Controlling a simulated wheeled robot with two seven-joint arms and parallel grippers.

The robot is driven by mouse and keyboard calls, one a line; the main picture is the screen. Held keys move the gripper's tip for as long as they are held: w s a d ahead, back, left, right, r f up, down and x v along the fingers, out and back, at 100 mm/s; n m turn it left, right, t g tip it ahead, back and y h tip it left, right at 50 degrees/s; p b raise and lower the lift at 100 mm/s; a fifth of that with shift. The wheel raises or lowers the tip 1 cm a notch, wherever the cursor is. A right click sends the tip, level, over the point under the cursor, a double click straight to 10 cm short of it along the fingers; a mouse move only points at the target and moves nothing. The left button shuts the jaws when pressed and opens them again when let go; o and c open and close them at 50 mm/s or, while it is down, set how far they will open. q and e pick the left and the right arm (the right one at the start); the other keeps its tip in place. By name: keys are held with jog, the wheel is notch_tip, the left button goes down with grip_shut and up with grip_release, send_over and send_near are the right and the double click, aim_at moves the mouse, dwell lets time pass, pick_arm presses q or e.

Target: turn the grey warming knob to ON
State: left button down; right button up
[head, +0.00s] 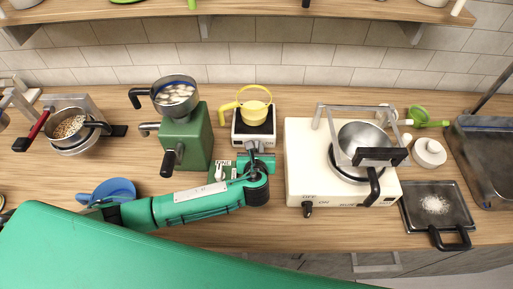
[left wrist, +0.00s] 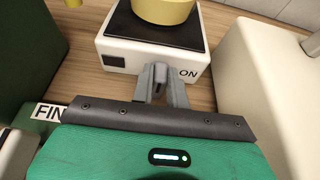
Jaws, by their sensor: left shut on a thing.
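The white warmer (head: 242,141) stands at the middle of the counter, with a yellow pot (head: 254,111) on its dark top plate. In the left wrist view the warmer's white front (left wrist: 150,58) carries an "ON" label (left wrist: 188,73) on the right and a small black square on the left. My left gripper (left wrist: 160,84) is at the middle of this front, its two grey fingers shut on the grey warming knob. The fingers mostly hide the knob, so I cannot tell which way it points. In the head view my left gripper (head: 252,160) is just in front of the warmer.
A green grinder (head: 195,140) stands close on the left and a white stove (head: 300,165) on the right. A small labelled switch board (head: 216,176) lies beside my left gripper. Shelves run above.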

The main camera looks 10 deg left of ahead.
pick_arm(q)
jog(key=shift+d+r+m+y+p, duration=0.15)
jog(key=shift+m+y+p, duration=0.3)
jog(key=shift+p, duration=0.95)
jog(key=shift+d+r+m+y+p, duration=0.15)
jog(key=shift+m+y+p, duration=0.25)
jog(key=shift+p, duration=1)
jog(key=shift+w+d+f+m+y+p, duration=0.15)
jog(key=shift+f+m+y+p, duration=0.15)
jog(key=shift+m+p, duration=0.3)
jog(key=shift+f, duration=0.1)
jog(key=c, duration=1.4)
grip_release()
jog(key=shift+s+d, duration=0.2)
jog(key=shift+s, duration=0.4)
jog(key=b+v, duration=0.1)
jog(key=v, duration=0.2)
jog(key=b+v, duration=0.1)
jog(key=v, duration=0.3)
jog(key=b+v, duration=0.1)
jog(key=v, duration=0.3)
jog(key=shift+r, duration=0.35)
jog(key=shift+s+d+r+b, duration=0.2)
jog(key=shift+s+r+b, duration=0.15)
jog(key=shift+s, duration=0.25)
